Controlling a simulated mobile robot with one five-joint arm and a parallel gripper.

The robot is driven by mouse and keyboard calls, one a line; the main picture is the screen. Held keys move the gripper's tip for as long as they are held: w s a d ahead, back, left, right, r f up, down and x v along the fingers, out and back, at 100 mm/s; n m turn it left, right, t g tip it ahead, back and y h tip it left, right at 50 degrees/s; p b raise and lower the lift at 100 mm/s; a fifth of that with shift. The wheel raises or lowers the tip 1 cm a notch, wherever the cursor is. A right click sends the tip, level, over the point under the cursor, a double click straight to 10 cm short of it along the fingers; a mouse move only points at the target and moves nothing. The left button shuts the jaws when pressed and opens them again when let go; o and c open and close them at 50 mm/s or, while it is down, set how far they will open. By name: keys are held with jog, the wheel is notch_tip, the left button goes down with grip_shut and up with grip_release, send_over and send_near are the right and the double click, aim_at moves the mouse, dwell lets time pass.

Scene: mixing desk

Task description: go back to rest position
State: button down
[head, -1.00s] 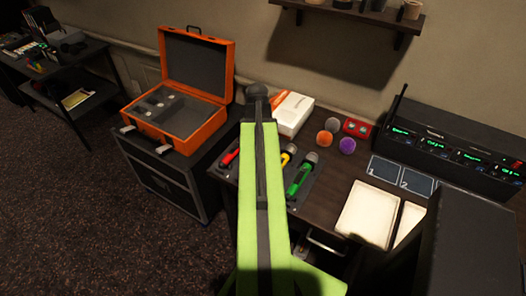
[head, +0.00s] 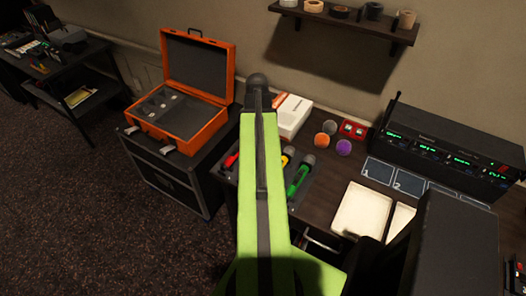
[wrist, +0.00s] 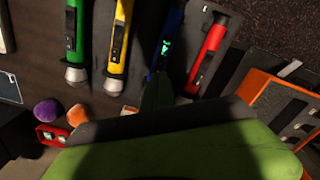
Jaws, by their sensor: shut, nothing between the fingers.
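My green arm with its dark joint (head: 257,88) stretches across the desk in the head view and hides my gripper there. In the wrist view my gripper (wrist: 158,92) is a dark, shut shape with nothing in it, above the tray of microphones and overlapping the lower end of a blue microphone (wrist: 165,45). A red microphone (wrist: 208,55), a yellow one (wrist: 118,45) and a green one (wrist: 75,45) lie beside it. The arm hides the blue microphone in the head view.
An open orange case (head: 195,140) stands on a dark cabinet at the left. A white box (head: 292,117), several small balls (head: 344,148), a red box (head: 353,129) and a black receiver rack (head: 450,150) occupy the desk. White trays (head: 362,210) lie near its front. A wall shelf (head: 345,22) hangs above.

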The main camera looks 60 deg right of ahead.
jog(key=w+a+n, duration=0.5)
jog(key=w+a, duration=1.3)
jog(key=a, duration=0.1)
jog(key=w+a+n, duration=0.2)
jog(key=a+n, duration=0.1)
jog(key=a, duration=1.2)
jog(key=w+a+n, duration=0.1)
jog(key=a+n, duration=0.3)
jog(key=a, duration=1)
jog(key=shift+w+a, duration=0.35)
jog(key=shift+a, duration=0.05)
